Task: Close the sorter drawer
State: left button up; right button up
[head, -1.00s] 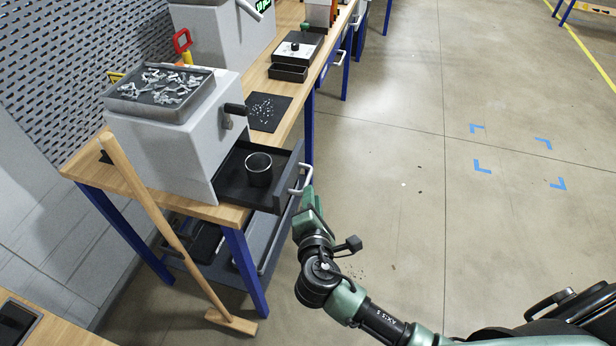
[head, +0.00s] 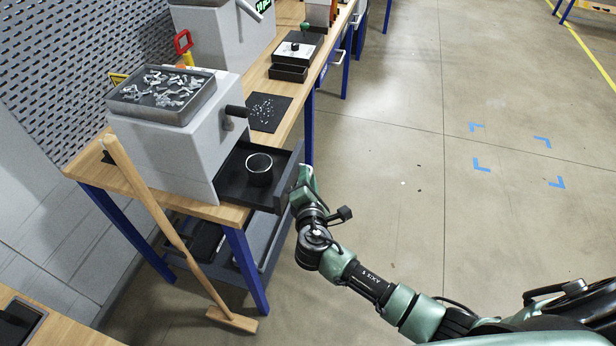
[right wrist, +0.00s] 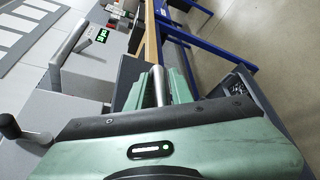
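The grey sorter (head: 172,150) stands on the near end of the wooden bench. Its dark drawer (head: 232,190) sticks out to the right, open, with a round dark cup (head: 259,170) inside. My right gripper (head: 304,182) is at the drawer's front and covers most of the handle there. In the right wrist view, the silver handle bar (right wrist: 159,86) lies between the two green fingers of the right gripper (right wrist: 158,92), which sit close on both sides of it. My left gripper is in neither view.
A metal tray of parts (head: 165,93) sits on the sorter. A black lever (head: 237,111) juts from its side, and a dark mat (head: 268,112) lies behind the drawer. A wooden mallet (head: 172,235) leans on the bench. The floor at the right is clear.

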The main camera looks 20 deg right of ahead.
jog(key=shift+c, duration=0.3)
grip_shut()
dwell(1.1)
